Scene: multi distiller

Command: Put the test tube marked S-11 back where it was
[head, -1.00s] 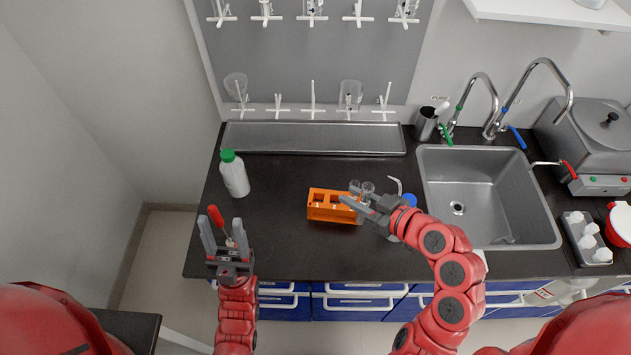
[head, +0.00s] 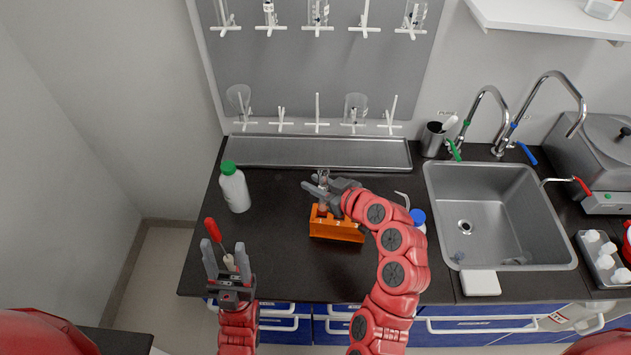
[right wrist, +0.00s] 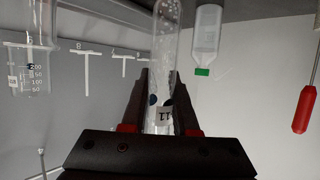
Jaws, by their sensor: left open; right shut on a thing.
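My right gripper (head: 318,190) is shut on a clear test tube (right wrist: 172,60). In the right wrist view a label on the tube, seen upside down, reads "11"; any letter before it is hard to make out. In the head view the gripper and tube are over the left end of the orange rack (head: 337,230), and the tube's lower part is near the rack's top. I cannot tell whether it is inside a hole.
A green-capped white bottle (head: 235,189) stands left of the rack. A red-handled tool (head: 212,230) is beside my left gripper. A blue-capped bottle (head: 418,217) and the sink (head: 500,210) are to the right. A metal tray (head: 320,152) lies along the back.

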